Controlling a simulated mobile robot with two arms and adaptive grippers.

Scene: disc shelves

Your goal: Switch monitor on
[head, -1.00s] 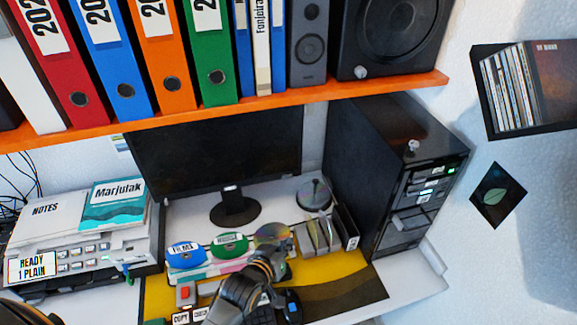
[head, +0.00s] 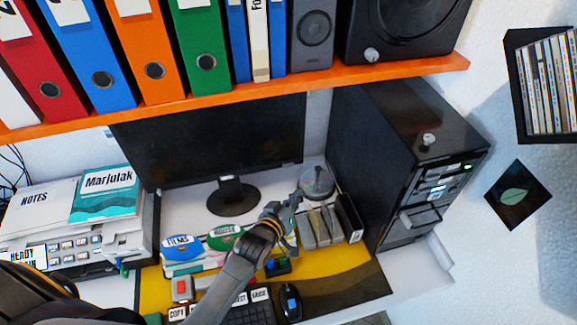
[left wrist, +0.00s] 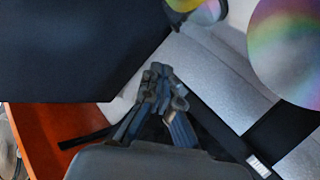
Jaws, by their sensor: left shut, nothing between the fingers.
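The monitor (head: 210,145) stands at the back of the desk under the shelf, and its screen is dark. No lit power light shows on it. My left gripper (head: 297,197) is shut and empty, in front of the monitor's lower right corner in the head view, near a stack of discs (head: 317,182). I cannot tell whether it touches anything. In the left wrist view its closed fingertips (left wrist: 160,74) show beside a large dark panel (left wrist: 80,50), which seems to be the monitor. My right gripper is not in view.
An orange shelf (head: 300,86) with binders and speakers hangs above the monitor. A black computer tower (head: 385,165) stands to the right. A printer (head: 80,245) is at left. Disc boxes, a keyboard (head: 250,310) and a mouse (head: 289,302) crowd the desk front.

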